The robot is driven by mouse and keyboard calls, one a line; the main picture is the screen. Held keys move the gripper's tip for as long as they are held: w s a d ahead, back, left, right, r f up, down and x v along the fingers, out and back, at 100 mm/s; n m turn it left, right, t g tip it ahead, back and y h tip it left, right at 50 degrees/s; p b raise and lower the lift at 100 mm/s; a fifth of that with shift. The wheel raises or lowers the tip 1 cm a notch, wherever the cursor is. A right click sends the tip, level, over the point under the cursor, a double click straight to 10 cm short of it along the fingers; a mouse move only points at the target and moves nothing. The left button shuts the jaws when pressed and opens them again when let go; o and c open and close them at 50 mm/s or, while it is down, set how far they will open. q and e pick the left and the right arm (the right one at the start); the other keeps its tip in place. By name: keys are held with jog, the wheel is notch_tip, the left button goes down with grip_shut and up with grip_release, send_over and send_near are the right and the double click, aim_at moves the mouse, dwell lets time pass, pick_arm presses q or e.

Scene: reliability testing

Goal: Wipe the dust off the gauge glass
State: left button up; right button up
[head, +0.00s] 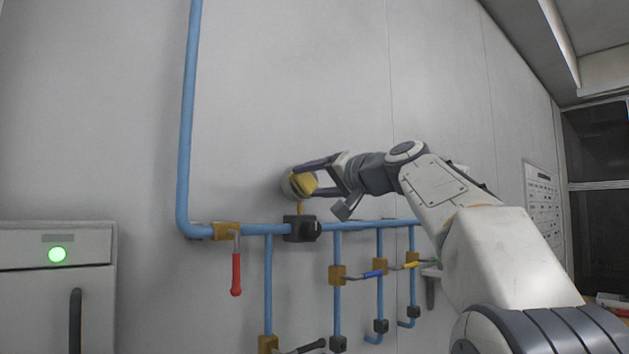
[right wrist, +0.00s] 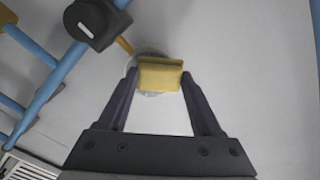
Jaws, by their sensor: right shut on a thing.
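The round gauge (head: 288,187) sits on a short brass stem above the blue pipe. In the right wrist view its pale face (right wrist: 150,93) shows only around the edges of a yellow sponge or cloth block (right wrist: 160,74). My right gripper (head: 305,178) is shut on the yellow block (head: 304,183) and holds it in front of the gauge glass. The block covers most of the glass, so I cannot tell how much dust is on it, nor whether block and glass touch. My left gripper is not in view.
Blue pipes (head: 186,120) run along the wall, with a black fitting (head: 300,229) under the gauge. A red-handled valve (head: 236,273) hangs at left, with blue and yellow levers at right. A cabinet with a green light (head: 57,254) stands at far left. The wall above is clear.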

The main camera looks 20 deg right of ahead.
jog(key=shift+w+a, duration=0.2)
jog(key=shift+w, duration=0.4)
jog(key=shift+w+d, duration=0.2)
jog(key=shift+d, duration=0.4)
jog(key=shift+w+d, duration=0.2)
jog(key=shift+d, duration=0.35)
jog(key=shift+s+a, duration=0.2)
jog(key=shift+a, duration=0.45)
jog(key=shift+s+a, duration=0.15)
jog(key=shift+a, duration=0.45)
